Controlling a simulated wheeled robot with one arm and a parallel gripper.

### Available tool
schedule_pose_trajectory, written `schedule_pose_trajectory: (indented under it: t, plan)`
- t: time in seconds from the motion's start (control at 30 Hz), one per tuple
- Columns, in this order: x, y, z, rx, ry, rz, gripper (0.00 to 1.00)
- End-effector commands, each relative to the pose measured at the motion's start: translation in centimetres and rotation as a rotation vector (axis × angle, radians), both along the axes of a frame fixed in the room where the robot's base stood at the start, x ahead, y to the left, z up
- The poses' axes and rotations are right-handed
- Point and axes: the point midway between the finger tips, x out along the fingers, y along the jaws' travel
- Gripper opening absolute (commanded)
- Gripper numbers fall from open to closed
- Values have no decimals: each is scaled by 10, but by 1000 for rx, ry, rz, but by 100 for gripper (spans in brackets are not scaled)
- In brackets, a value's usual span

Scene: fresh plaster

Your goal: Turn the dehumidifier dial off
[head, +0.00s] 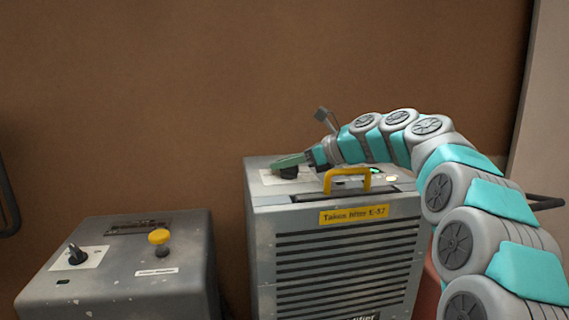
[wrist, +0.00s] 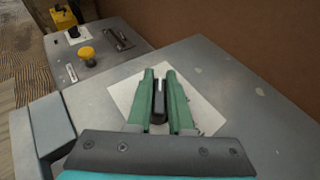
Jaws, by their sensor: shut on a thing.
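The dehumidifier (head: 335,260) is a grey box with a slatted front, a yellow handle (head: 347,176) and a yellow label. Its black dial (wrist: 158,103) sits on a white plate (wrist: 122,92) on the top face; in the head view the dial (head: 289,173) is partly hidden by my gripper. My gripper (wrist: 160,80) has green fingers, one on each side of the dial's upright grip, and is shut on it. In the head view my gripper (head: 290,161) reaches in from the right, over the top's back left. Any markings on the plate cannot be read.
A second, lower grey unit (head: 130,275) stands to the left, with its own black knob (head: 77,255) on a white plate and a yellow button (head: 159,237). A brown wall (head: 200,80) rises close behind both. A dark gap separates the units.

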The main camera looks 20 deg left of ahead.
Motion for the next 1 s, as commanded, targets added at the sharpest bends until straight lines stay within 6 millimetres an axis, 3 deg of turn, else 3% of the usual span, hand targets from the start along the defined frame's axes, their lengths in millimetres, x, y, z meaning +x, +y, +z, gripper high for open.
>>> schedule_pose_trajectory:
  t: [0.4, 1.0]
  plan:
    - [-1, 0, -1, -1, 0, 135, 0]
    - [-3, 1, 0, -1, 1, 171, 0]
